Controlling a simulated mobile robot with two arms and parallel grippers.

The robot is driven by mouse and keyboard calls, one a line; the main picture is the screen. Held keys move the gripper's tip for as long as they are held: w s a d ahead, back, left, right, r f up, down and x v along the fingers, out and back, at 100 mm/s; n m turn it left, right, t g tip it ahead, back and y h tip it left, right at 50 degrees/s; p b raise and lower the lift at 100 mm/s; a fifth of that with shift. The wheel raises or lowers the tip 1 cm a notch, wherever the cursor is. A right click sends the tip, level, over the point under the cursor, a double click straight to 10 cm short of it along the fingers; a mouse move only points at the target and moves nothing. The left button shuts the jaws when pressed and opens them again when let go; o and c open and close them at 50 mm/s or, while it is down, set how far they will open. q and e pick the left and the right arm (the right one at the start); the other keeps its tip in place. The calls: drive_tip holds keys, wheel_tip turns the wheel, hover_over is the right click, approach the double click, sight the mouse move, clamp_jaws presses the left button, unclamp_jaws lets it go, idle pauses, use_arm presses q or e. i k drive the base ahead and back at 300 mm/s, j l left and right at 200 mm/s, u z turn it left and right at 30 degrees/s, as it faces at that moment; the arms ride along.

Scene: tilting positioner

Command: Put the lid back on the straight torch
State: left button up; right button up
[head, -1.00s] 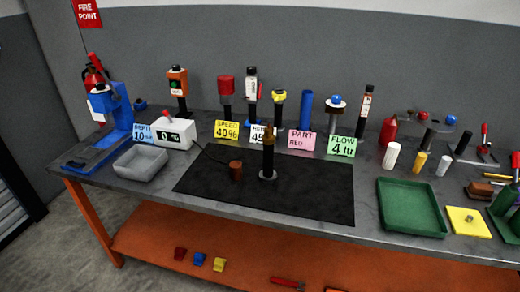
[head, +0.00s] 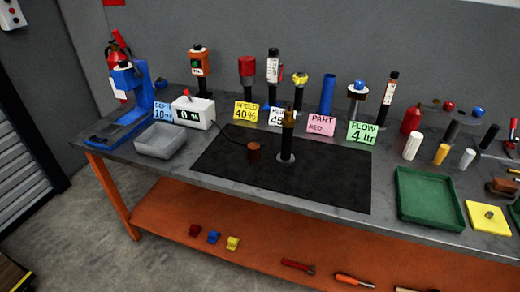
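A straight dark torch-like post (head: 287,142) with a brassy upper part stands upright on a small grey round base on the black mat (head: 330,185), mid-bench. A small reddish-brown cup-shaped piece (head: 254,153) sits on the mat just left of it, apart from it. I cannot tell for sure whether this piece is the lid. A thin dark cable runs from the white box (head: 193,112) towards the brown piece. Neither of my grippers is in view.
Several upright tools and label cards (head: 246,110) line the back. A green tray (head: 430,198) and yellow plate (head: 488,217) are right. The mat's front is clear.

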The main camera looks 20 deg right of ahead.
sight(285, 158)
drive_tip(key=i+j+z, duration=0.15)
drive_tip(key=i+j, duration=0.6)
drive_tip(key=j, duration=0.1)
